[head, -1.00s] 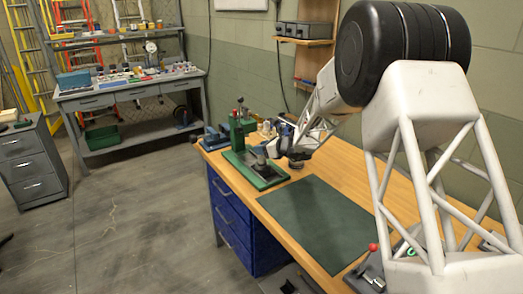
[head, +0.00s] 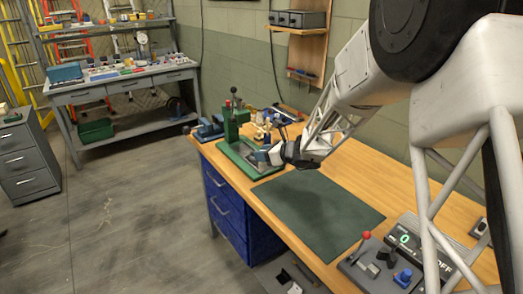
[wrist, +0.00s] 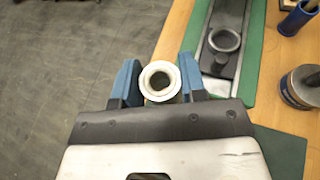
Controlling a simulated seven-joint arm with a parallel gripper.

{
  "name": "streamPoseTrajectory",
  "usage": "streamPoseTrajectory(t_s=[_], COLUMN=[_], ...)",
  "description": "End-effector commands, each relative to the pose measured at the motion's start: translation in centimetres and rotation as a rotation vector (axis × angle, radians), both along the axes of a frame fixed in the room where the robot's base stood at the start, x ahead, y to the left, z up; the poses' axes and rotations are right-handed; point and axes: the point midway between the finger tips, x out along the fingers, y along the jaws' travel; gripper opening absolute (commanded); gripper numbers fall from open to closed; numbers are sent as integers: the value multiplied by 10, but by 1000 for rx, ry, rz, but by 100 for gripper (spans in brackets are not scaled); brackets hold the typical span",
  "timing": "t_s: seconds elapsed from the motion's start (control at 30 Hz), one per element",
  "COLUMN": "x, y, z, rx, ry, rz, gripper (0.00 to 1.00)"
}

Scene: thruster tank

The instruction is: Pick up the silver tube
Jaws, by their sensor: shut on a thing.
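In the wrist view my gripper (wrist: 158,82) has its two blue fingers on either side of the silver tube (wrist: 149,92). The tube is seen end-on as a pale ring with a dark bore, and its length is hidden. The jaws are shut on it. In the head view my gripper (head: 274,152) is at the right side of the green press, low over its base.
The green press (head: 231,122) stands on the wooden bench; its grey plate with a ring (wrist: 224,42) lies right of the tube. A dark round jar (wrist: 302,88) and blue holder (wrist: 297,18) stand farther right. The green mat (head: 318,212) is clear.

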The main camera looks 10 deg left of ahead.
Motion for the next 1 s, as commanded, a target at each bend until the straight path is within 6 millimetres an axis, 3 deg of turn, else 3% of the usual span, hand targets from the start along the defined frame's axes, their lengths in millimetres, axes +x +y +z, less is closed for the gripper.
streamPoseTrajectory(t_s=[1.0], x=[-12], y=[-8], z=[0], rx=[0], ry=[0], rz=[-1], gripper=[14])
